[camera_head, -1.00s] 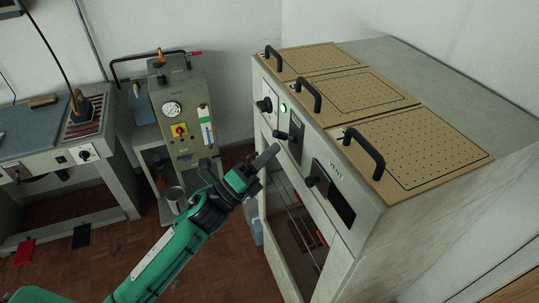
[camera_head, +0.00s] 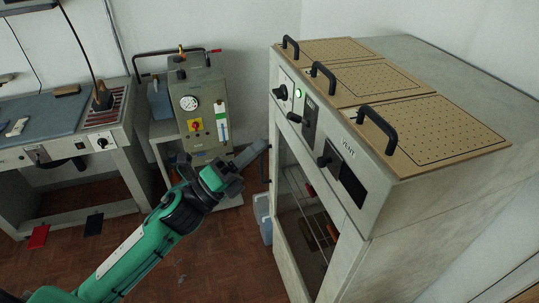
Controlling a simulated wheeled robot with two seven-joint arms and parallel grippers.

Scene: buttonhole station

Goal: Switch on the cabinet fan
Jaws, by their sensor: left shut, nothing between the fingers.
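The cabinet (camera_head: 420,205) stands at the right, with a grey front panel. Which control is the fan's I cannot tell. My left gripper (camera_head: 255,152) is shut and empty, left of the panel and apart from it, below the level of the far knob. My right gripper is not in view.
Three perforated brown lids (camera_head: 420,132) with black handles top the cabinet. A grey machine (camera_head: 200,110) with a gauge and a red knob stands behind my gripper. A pressing table (camera_head: 60,155) is at the left. Blue containers (camera_head: 263,215) stand on the floor beside the cabinet.

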